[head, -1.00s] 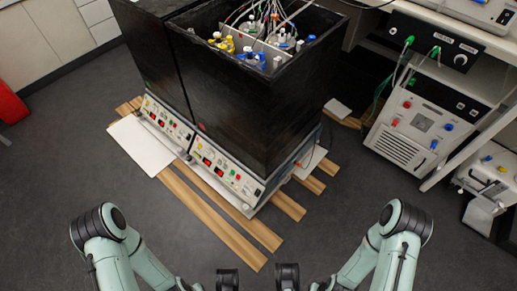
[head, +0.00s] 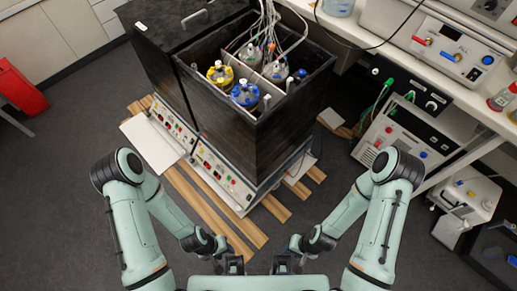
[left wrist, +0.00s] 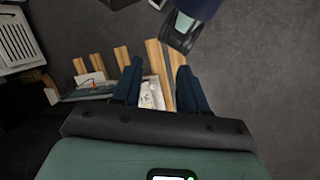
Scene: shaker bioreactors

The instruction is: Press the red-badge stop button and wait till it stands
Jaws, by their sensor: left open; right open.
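Two black-box shakers stand side by side on the floor, the left one (head: 158,70) lidded and the right one (head: 215,125) open on top. Each has a pale front panel with small coloured buttons and red displays: left panel (head: 172,126), right panel (head: 222,176). The red badge and its stop button are too small to single out now. My left gripper (head: 232,266) and right gripper (head: 283,265) are open and empty, low in the head view, in front of the right panel and apart from it. In the left wrist view a pale panel (left wrist: 150,95) shows beyond my left fingers (left wrist: 159,85).
Flasks with yellow and blue caps (head: 245,94) and tubes fill the open box. Wooden slats (head: 200,203) lie under the shakers. A bench (head: 470,110) with instruments stands at right, a red object (head: 20,92) at far left. Grey floor in front is free.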

